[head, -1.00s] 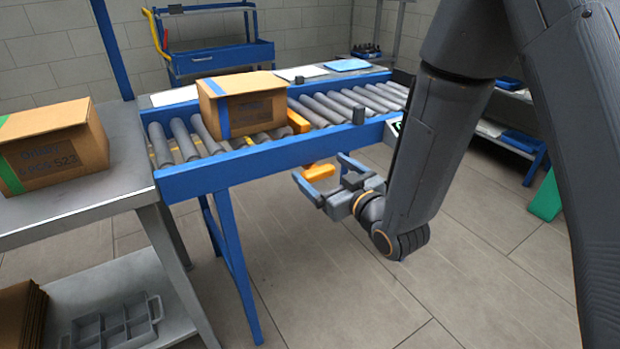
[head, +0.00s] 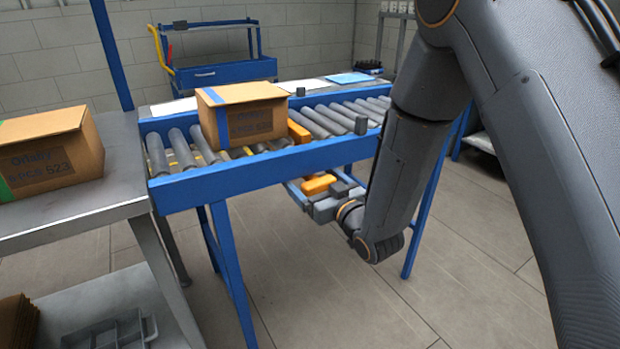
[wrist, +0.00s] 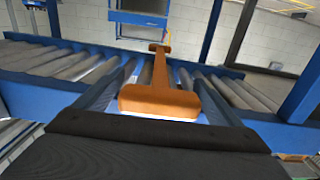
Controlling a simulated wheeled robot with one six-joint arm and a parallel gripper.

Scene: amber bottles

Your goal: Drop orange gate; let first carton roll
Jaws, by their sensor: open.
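The orange gate (head: 299,131) stands up between the conveyor rollers, just right of the first carton. Its orange handle (head: 318,184) sticks out below the conveyor's near blue rail. The first carton (head: 258,122), brown with blue tape, sits on the rollers with its right side close to or against the gate; contact is unclear. My gripper (head: 322,192) is open below the rail, with its fingers on either side of the handle. In the wrist view the handle (wrist: 160,101) lies between the two fingers, with a bar running away from it; finger contact is not clear.
A second carton (head: 50,155) sits on the grey table at left. The roller conveyor (head: 230,176) has free rollers right of the gate. Its blue rail is close above my gripper. A blue cart (head: 222,72) stands behind. Floor in front is clear.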

